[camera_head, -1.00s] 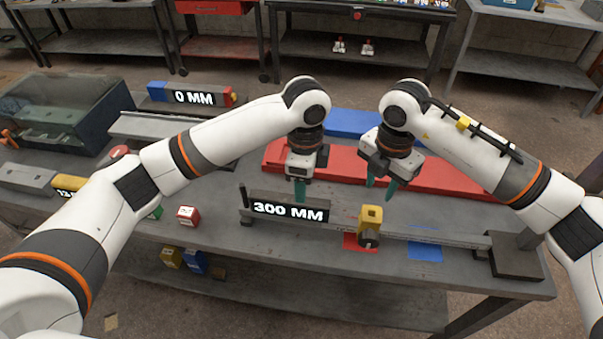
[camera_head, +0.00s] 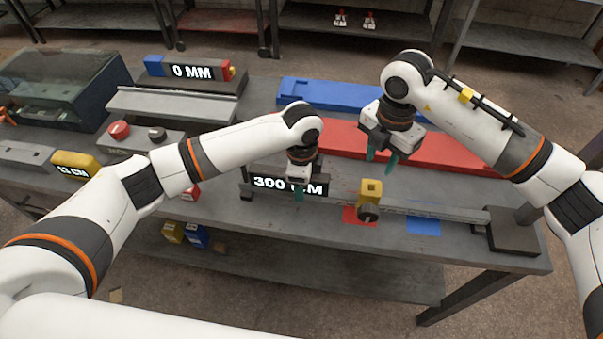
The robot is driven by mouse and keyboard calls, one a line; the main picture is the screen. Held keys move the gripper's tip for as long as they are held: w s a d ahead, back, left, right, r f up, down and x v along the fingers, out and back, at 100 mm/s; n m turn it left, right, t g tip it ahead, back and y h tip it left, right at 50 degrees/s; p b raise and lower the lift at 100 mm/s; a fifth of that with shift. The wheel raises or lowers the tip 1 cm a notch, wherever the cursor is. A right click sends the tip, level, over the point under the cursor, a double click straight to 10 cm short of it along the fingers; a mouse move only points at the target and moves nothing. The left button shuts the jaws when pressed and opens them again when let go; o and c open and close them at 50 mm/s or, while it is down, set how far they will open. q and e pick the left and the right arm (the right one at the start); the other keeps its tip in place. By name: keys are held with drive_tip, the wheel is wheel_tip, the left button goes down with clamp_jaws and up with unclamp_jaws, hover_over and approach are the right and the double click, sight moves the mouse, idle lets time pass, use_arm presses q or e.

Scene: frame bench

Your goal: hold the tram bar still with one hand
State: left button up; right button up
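The tram bar (camera_head: 445,211) is a long thin grey bar along the front of the bench, with a yellow slider block (camera_head: 370,190) on it. A display reading 300 MM (camera_head: 262,183) stands by its left end. My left gripper (camera_head: 299,193) is low in front of this display and hides part of its lettering. Its teal fingertips overlap in this view, so I cannot tell whether it is open or touches the bar. My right gripper (camera_head: 381,160) is open and empty, its two teal fingers apart, above the bench behind the slider.
A red beam (camera_head: 450,159) and a blue block (camera_head: 345,95) lie behind. A 0 MM display (camera_head: 193,72), a box with a red button (camera_head: 119,130) and a yellow block (camera_head: 75,163) are at the left. A dark base (camera_head: 512,238) stands at the bar's right end.

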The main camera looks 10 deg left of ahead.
use_arm(q)
drive_tip(key=shift+f, duration=0.1)
clamp_jaws()
idle(0.8)
